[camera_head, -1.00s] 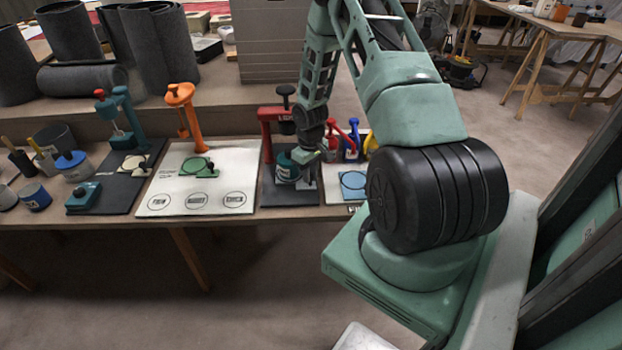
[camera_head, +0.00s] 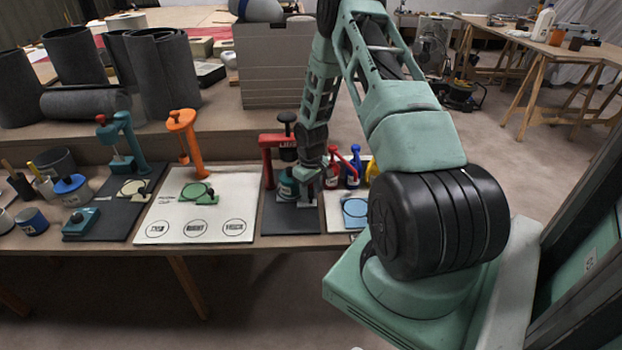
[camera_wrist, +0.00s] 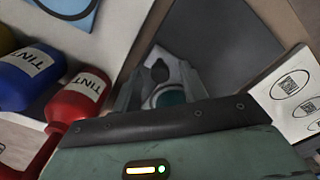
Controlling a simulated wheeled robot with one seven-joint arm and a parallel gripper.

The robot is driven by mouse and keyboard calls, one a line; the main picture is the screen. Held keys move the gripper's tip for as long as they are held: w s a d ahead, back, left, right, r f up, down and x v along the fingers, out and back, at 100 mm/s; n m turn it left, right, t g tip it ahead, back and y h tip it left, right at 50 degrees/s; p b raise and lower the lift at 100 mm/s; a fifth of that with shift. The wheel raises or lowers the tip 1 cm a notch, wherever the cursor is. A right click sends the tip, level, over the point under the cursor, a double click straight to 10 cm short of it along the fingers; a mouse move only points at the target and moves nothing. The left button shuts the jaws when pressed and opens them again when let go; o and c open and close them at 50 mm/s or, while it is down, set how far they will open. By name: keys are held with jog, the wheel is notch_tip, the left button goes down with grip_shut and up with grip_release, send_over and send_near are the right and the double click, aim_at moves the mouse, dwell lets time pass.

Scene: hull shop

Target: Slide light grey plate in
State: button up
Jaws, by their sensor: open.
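In the wrist view my gripper (camera_wrist: 160,88) is open. Light grey surfaces show there too, but I cannot tell whether any is the light grey plate or part of the fingers. My arm hides part of the press station. Whether the fingers touch anything is unclear.
A white board (camera_head: 160,222) with an orange press (camera_head: 185,135) and a green disc (camera_head: 196,190) lies to the left. Red (camera_wrist: 80,97) and blue (camera_wrist: 28,75) tint bottles stand close by. A card with a blue disc (camera_head: 355,208) lies right. The mat's front is bare.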

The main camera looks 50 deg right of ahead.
notch_tip(320, 180, up, 17)
dwell(0.4)
jog(key=s+f+t+b, duration=0.2)
jog(key=s+t+b, duration=0.35)
jog(key=b, duration=1.15)
jog(key=shift+g, duration=0.45)
jog(key=b+x, duration=0.1)
jog(key=x, duration=0.4)
jog(key=s+b+x, duration=0.1)
jog(key=x, duration=0.4)
jog(key=b+x, duration=0.2)
jog(key=x, duration=0.4)
jog(key=shift+s+f, duration=0.2)
jog(key=shift+f, duration=0.2)
